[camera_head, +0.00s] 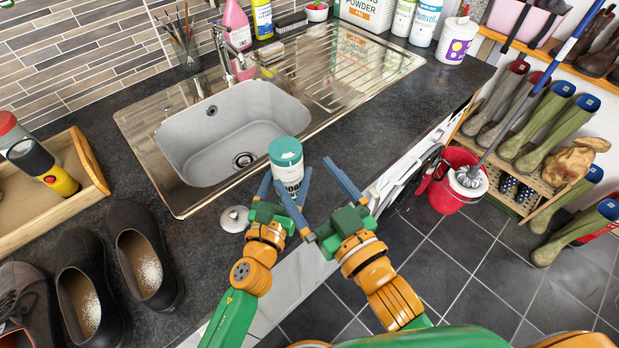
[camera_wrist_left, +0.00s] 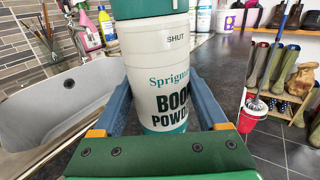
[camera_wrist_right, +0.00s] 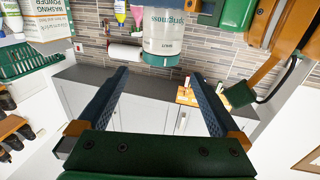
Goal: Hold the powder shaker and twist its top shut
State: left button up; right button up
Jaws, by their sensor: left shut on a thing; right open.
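The powder shaker (camera_head: 287,172) is a white cylinder with a teal top (camera_head: 285,150). It stands upright by the sink's front right corner. In the left wrist view the shaker (camera_wrist_left: 165,80) shows the label "Boot Powder" and the word "SHUT" just below the top. My left gripper (camera_head: 284,178) is shut on its body, one finger on each side. My right gripper (camera_head: 302,170) is open, its blue fingers pointing toward the shaker. In the right wrist view the shaker (camera_wrist_right: 163,35) appears inverted beyond the fingertips, its teal end between them. Nothing is between the right fingers.
The sink (camera_head: 235,130) lies left of the shaker. A round disc with a knob (camera_head: 234,219) lies on the counter by my left gripper. Dark shoes (camera_head: 143,262), powdery inside, and a wooden tray (camera_head: 94,165) are at left. A red bucket (camera_head: 448,192) stands on the floor.

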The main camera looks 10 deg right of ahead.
pick_arm(q)
jog(key=o, duration=1.4)
